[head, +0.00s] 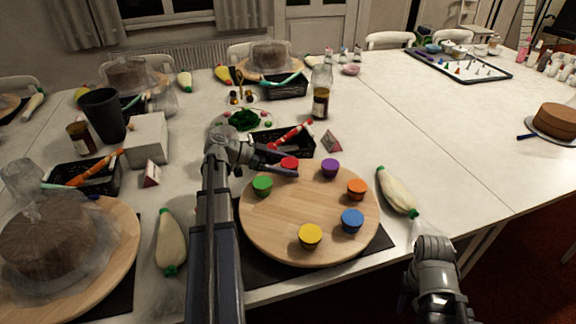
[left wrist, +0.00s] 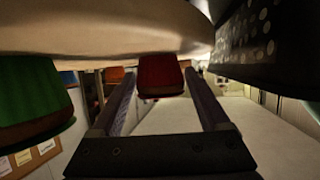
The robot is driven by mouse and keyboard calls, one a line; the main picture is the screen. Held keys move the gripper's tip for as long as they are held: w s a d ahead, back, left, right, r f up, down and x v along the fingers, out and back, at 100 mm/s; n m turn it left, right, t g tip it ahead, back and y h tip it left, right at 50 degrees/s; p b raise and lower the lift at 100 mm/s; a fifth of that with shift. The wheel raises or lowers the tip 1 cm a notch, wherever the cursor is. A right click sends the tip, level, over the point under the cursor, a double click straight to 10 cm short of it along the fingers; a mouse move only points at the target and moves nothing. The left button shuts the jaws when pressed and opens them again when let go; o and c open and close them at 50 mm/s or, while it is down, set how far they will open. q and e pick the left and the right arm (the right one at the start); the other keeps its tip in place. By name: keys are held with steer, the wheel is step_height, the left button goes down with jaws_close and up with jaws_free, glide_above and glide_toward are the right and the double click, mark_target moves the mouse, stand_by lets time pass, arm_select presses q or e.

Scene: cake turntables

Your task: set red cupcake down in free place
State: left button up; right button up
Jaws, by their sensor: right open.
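The red cupcake (head: 289,163) is at the far left edge of the round wooden turntable (head: 300,205). My left gripper (head: 283,165) reaches over that edge with its fingers on either side of the red cupcake, shut on it. In the left wrist view, which looks upside down, the red cupcake (left wrist: 161,76) sits between the fingertips (left wrist: 160,85), at or very close to the board. Green (head: 262,186), purple (head: 330,168), orange (head: 357,189), blue (head: 352,220) and yellow (head: 310,236) cupcakes stand around the board. My right gripper (head: 437,285) is at the lower right, its fingers mostly hidden.
The turntable's middle is bare. A black basket (head: 283,145) and a small card (head: 332,141) stand behind it. Piping bags lie right (head: 397,192) and left (head: 170,243). A covered cake (head: 55,232) stands at the left.

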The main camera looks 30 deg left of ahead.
arm_select(q)
steer(key=shift+o, duration=1.2)
steer(key=shift+r, duration=0.1)
steer(key=shift+s+a+r+p, duration=0.1)
steer(key=shift+a+r+p, duration=0.1)
steer(key=shift+p, duration=0.15)
steer(key=p+v, duration=0.4)
steer(key=v, duration=0.7)
steer(key=shift+s, duration=0.2)
steer(key=shift+a+r, duration=0.1)
steer(key=shift+r, duration=0.05)
